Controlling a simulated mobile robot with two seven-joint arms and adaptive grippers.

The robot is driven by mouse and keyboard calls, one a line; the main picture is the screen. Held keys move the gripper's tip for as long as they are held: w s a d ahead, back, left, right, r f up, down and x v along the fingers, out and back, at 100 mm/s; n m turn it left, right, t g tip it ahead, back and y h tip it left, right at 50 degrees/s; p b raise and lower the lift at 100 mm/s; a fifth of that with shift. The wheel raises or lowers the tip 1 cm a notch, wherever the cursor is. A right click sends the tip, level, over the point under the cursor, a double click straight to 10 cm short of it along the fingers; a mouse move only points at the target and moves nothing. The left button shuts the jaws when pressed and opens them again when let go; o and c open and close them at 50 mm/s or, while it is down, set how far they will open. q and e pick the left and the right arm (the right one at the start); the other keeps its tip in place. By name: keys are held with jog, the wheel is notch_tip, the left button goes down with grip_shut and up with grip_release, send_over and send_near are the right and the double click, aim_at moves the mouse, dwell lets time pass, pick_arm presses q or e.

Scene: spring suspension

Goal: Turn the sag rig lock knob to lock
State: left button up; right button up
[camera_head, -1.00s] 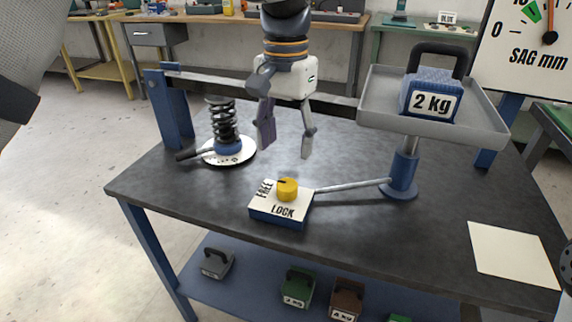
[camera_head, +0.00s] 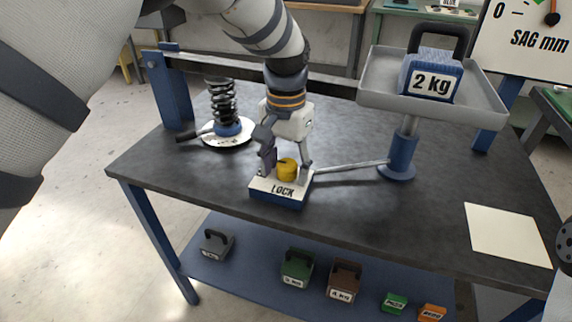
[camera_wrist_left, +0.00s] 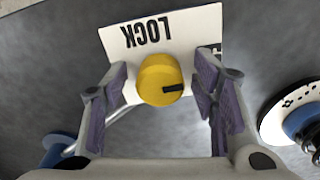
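The yellow lock knob (camera_head: 287,168) sits on a white-topped blue box (camera_head: 278,199) lettered LOCK on its near side. In the wrist view the knob (camera_wrist_left: 160,79) has a black pointer mark aimed right, toward the partly hidden FREE lettering rather than LOCK. My left gripper (camera_head: 287,171) points down over the box, one finger on each side of the knob. In the wrist view its fingers (camera_wrist_left: 164,88) are open, with gaps between them and the knob.
A rod (camera_head: 350,166) runs from the box to a blue post under a grey tray (camera_head: 440,101) holding a 2 kg weight (camera_head: 432,79). A black spring (camera_head: 222,100) stands left of the gripper. White paper (camera_head: 507,235) lies at right; the front tabletop is clear.

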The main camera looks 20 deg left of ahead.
pick_arm(q)
jog(key=c, duration=0.9)
jog(key=shift+c, duration=0.2)
jog(key=shift+n, duration=0.3)
pick_arm(e)
jog(key=shift+w+r, duration=0.1)
jog(key=shift+r, duration=0.05)
pick_arm(q)
jog(key=shift+r+n+p, duration=0.1)
jog(key=shift+n+p, duration=0.25)
jog(key=shift+n, duration=0.75)
jog(key=n, duration=0.3)
jog(key=shift+d+n, duration=0.1)
jog(key=shift+n, duration=0.2)
jog(key=n, duration=0.5)
jog(key=shift+d+p, duration=0.1)
jog(key=shift+p, duration=0.2)
jog(key=n, duration=0.6)
jog(key=shift+w+f, duration=0.15)
jog(key=shift+f, duration=0.05)
pick_arm(e)
jog(key=shift+w+r+t, duration=0.3)
jog(key=shift+w+r, duration=0.25)
jog(key=shift+w, duration=0.05)
pick_arm(q)
jog(key=shift+n, duration=0.4)
